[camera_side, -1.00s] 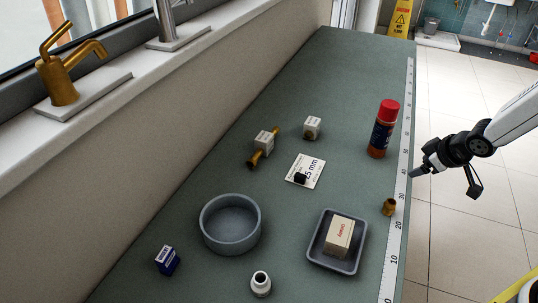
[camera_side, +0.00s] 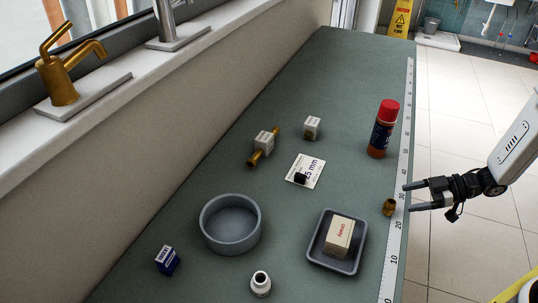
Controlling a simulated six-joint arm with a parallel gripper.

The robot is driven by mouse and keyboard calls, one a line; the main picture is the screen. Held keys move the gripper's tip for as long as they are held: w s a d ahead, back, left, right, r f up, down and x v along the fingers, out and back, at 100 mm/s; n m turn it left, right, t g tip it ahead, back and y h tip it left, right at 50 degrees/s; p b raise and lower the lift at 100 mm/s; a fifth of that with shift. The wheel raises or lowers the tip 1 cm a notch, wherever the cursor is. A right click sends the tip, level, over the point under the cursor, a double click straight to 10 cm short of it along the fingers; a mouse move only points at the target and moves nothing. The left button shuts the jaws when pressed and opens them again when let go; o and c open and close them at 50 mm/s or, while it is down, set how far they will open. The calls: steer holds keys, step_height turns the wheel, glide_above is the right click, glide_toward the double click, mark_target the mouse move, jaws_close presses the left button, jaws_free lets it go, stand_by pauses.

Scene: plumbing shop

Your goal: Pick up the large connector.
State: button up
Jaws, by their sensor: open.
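My gripper (camera_side: 409,197) is open and empty at the right edge of the bench, its two fingers pointing left. A small brass fitting (camera_side: 389,208) stands on the bench just left of and slightly below the fingertips in the picture; I cannot tell the height gap. A white round fitting with a dark opening (camera_side: 260,285) stands at the front of the bench, far from my gripper. A longer brass piece (camera_side: 254,160) lies by a white box towards the back left. No label shows which of these is the large connector.
A grey tray (camera_side: 314,257) holding a white box (camera_side: 339,236), a round grey bowl (camera_side: 205,232) and a blue box (camera_side: 167,261) stand nearby. A red-capped can (camera_side: 382,135) stands behind my gripper. A ruler strip (camera_side: 399,190) runs along the right edge.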

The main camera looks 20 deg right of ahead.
mark_target(385, 204)
steer(key=shift+s+a+y, duration=0.1)
steer(key=shift+s+y, duration=0.25)
steer(key=shift+y, duration=0.05)
steer(key=shift+a, duration=0.1)
steer(key=shift+x, duration=1.2)
steer(key=shift+w+f, duration=0.1)
steer(key=shift+x, duration=2.55)
steer(key=shift+f, duration=0.1)
jaws_close()
